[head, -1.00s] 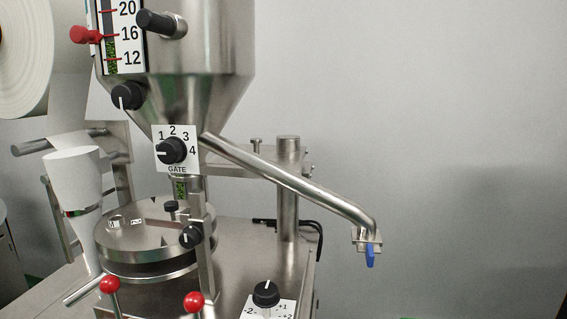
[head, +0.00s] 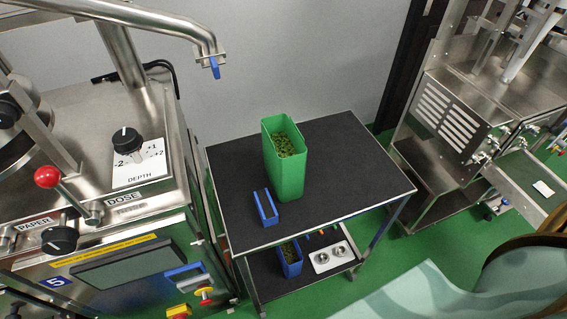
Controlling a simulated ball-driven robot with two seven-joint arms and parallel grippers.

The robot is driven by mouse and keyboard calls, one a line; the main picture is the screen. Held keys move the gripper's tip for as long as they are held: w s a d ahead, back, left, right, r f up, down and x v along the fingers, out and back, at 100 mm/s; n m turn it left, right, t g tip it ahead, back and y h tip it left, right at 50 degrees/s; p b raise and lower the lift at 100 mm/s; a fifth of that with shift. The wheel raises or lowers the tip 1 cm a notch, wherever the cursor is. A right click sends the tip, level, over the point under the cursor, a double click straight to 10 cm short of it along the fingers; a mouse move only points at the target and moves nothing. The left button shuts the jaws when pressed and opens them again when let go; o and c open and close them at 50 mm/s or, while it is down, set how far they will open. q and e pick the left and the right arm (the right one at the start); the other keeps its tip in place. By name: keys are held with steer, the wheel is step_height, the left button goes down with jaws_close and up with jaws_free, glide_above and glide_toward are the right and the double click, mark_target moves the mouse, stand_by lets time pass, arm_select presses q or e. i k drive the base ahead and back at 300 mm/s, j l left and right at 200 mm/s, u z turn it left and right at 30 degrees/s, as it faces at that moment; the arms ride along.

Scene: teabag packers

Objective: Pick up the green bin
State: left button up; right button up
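The green bin (head: 291,178) stands upright on the black top of a small metal-legged table (head: 345,160), in the middle of the head view. It is tall, open at the top and holds green leafy contents (head: 284,146). Neither of my grippers shows in the head view, so nothing of mine is seen touching the bin.
A small blue container (head: 265,207) stands beside the bin. The lower shelf holds another blue container (head: 289,258) and a white panel (head: 330,257). A steel machine (head: 112,225) stands left, its spout (head: 180,24) reaching over; another machine (head: 450,120) stands right. The tabletop's right half is clear.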

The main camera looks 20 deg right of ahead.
mark_target(285, 149)
steer(key=k+l, duration=0.1)
steer(key=l, duration=1.15)
